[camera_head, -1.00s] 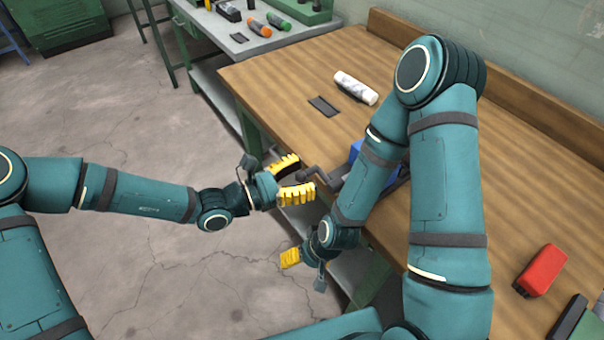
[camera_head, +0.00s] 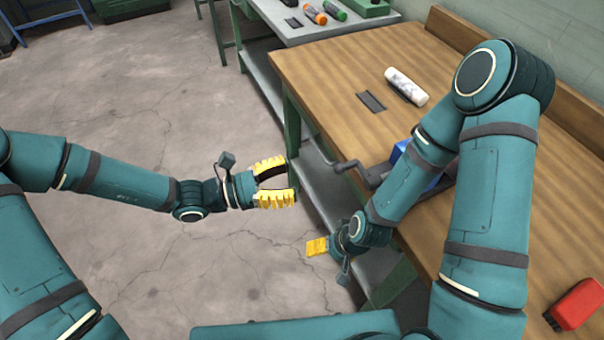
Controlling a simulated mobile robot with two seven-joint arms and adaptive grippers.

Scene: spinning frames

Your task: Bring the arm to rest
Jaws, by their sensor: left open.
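My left gripper (camera_head: 283,182) has yellow fingers spread apart with nothing between them. It hangs over the concrete floor, left of the workbench edge and clear of the vise handle. My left arm reaches in from the left, nearly straight. My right gripper (camera_head: 317,246) points left and down beside the front edge of the bench, low over the floor. Only one yellow finger pad shows clearly, so its opening cannot be judged. My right arm is folded over the bench and partly hides the blue vise (camera_head: 416,165).
The wooden workbench (camera_head: 330,75) fills the right side. The vise's dark handle (camera_head: 346,166) juts past its edge. A white bottle (camera_head: 406,87), a dark flat piece (camera_head: 371,101) and a red object (camera_head: 575,304) lie on it. A grey table (camera_head: 290,32) stands behind. The floor at left is free.

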